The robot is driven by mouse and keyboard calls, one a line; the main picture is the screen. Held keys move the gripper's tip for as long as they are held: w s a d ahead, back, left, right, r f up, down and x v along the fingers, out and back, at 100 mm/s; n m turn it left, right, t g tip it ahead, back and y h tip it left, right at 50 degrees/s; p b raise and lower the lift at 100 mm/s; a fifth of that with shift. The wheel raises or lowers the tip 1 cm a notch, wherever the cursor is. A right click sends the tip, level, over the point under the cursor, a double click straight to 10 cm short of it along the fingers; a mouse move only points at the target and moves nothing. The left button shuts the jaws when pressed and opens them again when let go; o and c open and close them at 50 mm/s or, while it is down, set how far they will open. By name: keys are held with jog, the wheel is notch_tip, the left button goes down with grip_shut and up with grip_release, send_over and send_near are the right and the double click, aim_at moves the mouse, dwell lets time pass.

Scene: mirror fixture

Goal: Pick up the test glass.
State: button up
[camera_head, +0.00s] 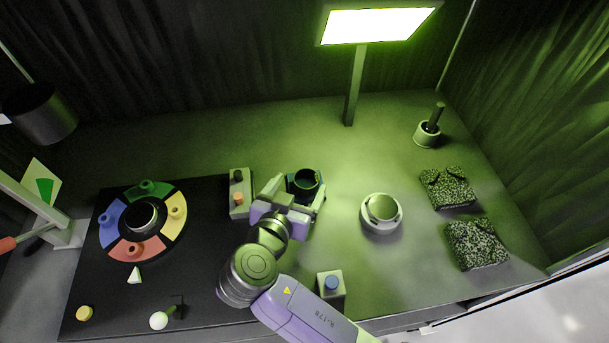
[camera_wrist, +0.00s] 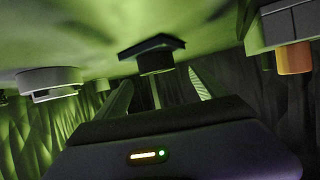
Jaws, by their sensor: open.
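A dark, round, open-topped vessel, apparently the test glass (camera_head: 306,178), stands upright on a dark square base just beyond my gripper. In the wrist view, which is upside down, the glass (camera_wrist: 156,62) hangs from its square base (camera_wrist: 150,46), in line with the gap between my fingers. My gripper (camera_head: 297,190) is open, with one finger towards each side of the glass. The fingers also show in the wrist view (camera_wrist: 160,80), and nothing is held. I cannot tell whether they reach around the glass or touch it.
A block with orange and black knobs (camera_head: 238,205) stands close left of my gripper. A white round fixture (camera_head: 381,222) is to the right. A blue-button box (camera_head: 331,293) is near the front edge. A lamp post (camera_head: 354,90) rises behind. A coloured ring (camera_head: 172,212) lies left.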

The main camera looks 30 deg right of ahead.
aim_at(306, 180)
jog(key=shift+f+p+x, duration=0.15)
jog(key=shift+p+x, duration=0.3)
jog(key=shift+x, duration=0.85)
jog(key=shift+f+p+x, duration=0.2)
jog(key=shift+p+x, duration=0.2)
jog(key=shift+x, duration=0.9)
jog(key=shift+s+r, duration=0.1)
jog(key=shift+s, duration=0.1)
jog(key=c, duration=1.6)
jog(key=shift+c, duration=0.2)
